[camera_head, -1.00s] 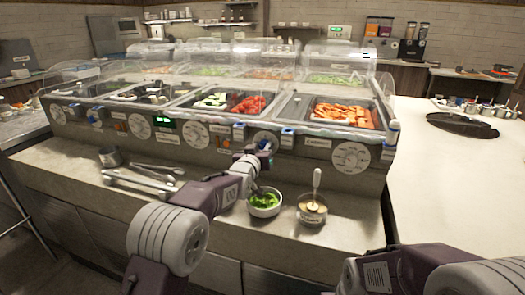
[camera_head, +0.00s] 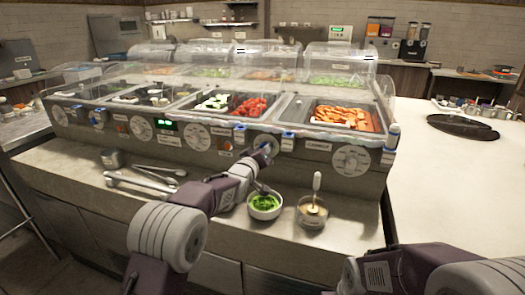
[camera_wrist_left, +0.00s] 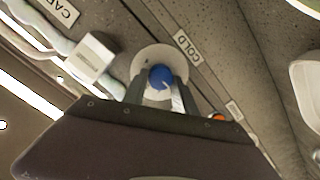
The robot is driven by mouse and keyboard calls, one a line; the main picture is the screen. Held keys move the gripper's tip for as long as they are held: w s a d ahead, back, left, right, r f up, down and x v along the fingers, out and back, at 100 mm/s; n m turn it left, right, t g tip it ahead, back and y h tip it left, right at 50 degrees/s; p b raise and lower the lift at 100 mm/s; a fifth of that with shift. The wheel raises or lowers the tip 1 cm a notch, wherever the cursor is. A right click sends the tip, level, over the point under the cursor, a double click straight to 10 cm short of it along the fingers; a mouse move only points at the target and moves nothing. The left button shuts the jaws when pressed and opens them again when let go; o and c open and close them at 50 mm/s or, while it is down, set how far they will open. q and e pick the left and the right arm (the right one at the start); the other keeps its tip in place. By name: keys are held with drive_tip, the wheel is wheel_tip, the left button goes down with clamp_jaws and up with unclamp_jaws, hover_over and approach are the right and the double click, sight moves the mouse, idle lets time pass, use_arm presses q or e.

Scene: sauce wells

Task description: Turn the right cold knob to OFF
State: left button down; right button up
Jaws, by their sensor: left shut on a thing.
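The right cold knob is a blue knob (camera_wrist_left: 161,77) on a pale round dial on the counter's front panel, with a COLD label (camera_wrist_left: 187,47) beside it in the left wrist view. My left gripper (camera_wrist_left: 160,95) has its fingers on either side of the knob and is shut on it. In the head view my left gripper (camera_head: 262,158) reaches the front panel and mostly hides the knob. The knob's exact pointer setting cannot be read. My right arm shows at the lower right of the head view; its gripper is out of view.
Tongs (camera_head: 140,184) and a metal cup (camera_head: 112,158) lie further left. Food pans (camera_head: 290,108) sit above the panel.

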use_arm(q)
drive_tip(key=c, duration=1)
unclamp_jaws()
drive_tip(key=v, duration=0.9)
